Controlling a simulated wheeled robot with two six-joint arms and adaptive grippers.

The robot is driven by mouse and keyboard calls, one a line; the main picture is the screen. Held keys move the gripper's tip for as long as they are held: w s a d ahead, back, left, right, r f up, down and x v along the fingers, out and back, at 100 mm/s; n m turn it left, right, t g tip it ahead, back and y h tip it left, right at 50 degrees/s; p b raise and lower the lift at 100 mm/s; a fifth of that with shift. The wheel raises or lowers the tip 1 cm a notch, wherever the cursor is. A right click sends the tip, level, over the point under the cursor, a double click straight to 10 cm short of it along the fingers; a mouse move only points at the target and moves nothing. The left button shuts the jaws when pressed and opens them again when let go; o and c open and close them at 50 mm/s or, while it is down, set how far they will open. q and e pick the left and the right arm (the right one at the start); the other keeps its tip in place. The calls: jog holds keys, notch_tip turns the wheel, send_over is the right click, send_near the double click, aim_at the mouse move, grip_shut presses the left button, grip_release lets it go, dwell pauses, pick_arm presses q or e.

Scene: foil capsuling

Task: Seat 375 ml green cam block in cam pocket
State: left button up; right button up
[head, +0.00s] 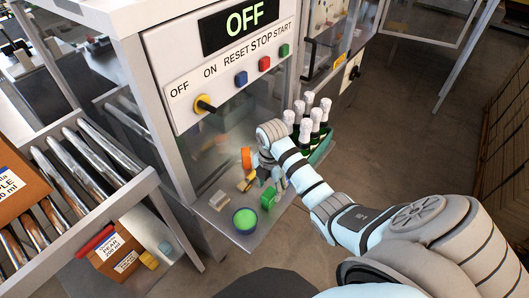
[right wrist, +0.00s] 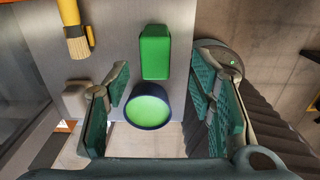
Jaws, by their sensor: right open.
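The green cam block (head: 267,198) sits on the grey shelf below the control panel. It also shows upright in the picture in the right wrist view (right wrist: 155,52), just beyond my fingers. My right gripper (head: 265,178) is over the shelf beside the block. In the right wrist view its fingers (right wrist: 160,85) are spread wide, with nothing held between them. I cannot make out the cam pocket in either view. My left gripper is not in view.
A dark blue round dish with a green inside (head: 245,221) stands near the block. A grey block (head: 219,200) and a yellow-handled brush (right wrist: 76,35) are on the shelf too. A crate of bottles (head: 316,122) stands behind my right arm. A roller conveyor (head: 75,160) is at left.

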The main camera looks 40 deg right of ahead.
aim_at(269, 192)
jog(key=shift+f, duration=0.75)
jog(key=f+b, duration=0.4)
jog(key=f, duration=0.1)
jog(key=shift+w, duration=0.25)
jog(key=shift+f+b, duration=0.15)
jog(key=shift+b, duration=0.35)
jog(key=shift+r, duration=0.25)
jog(key=shift+r+p, duration=0.1)
jog(key=shift+p, duration=0.2)
grip_shut()
